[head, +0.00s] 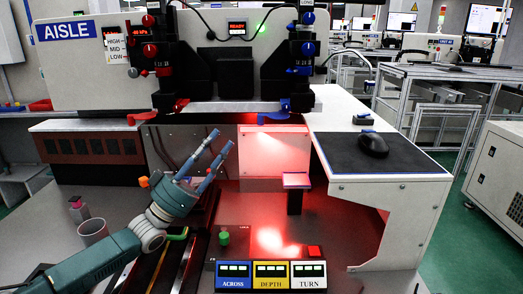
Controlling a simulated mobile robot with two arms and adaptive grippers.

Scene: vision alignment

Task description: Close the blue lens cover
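The blue lens cover (274,116) is a small blue flap at the lower front of the right-hand optical unit, sticking out to the left beneath it. A similar red flap (144,117) sits under the left-hand unit. My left gripper (222,140) reaches up from the lower left, its two fingers parted with nothing between them. Its fingertips are left of and below the blue cover in the picture, apart from it. My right gripper is not in view.
A console with ACROSS (234,276), DEPTH and TURN displays stands at the front. A white side table (343,180) with a black mouse (373,144) is at right.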

